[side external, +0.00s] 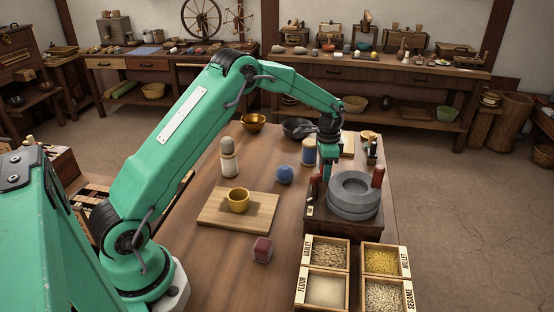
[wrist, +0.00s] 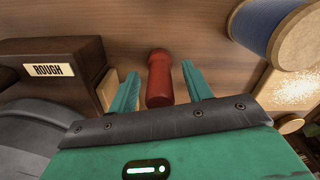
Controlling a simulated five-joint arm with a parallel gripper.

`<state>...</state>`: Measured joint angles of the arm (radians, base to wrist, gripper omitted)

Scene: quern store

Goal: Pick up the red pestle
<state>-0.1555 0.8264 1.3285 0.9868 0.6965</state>
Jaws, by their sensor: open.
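The red pestle (wrist: 159,84) lies between the two fingers in the wrist view, with a narrower neck and a rounded far end. My gripper (wrist: 161,76) is open around it, with a gap showing on each side. In the side external view my gripper (side external: 327,172) points down just left of the grey quern stones (side external: 354,195). A dark red piece, apparently the pestle (side external: 315,184), shows beside it, partly hidden. I cannot tell exactly how deep the fingers reach along it.
The quern's dark base (wrist: 52,62), labelled ROUGH, is close on the left in the wrist view. A blue cylinder (wrist: 268,25) is close on the right. Boxes of grain (side external: 325,255) stand in front.

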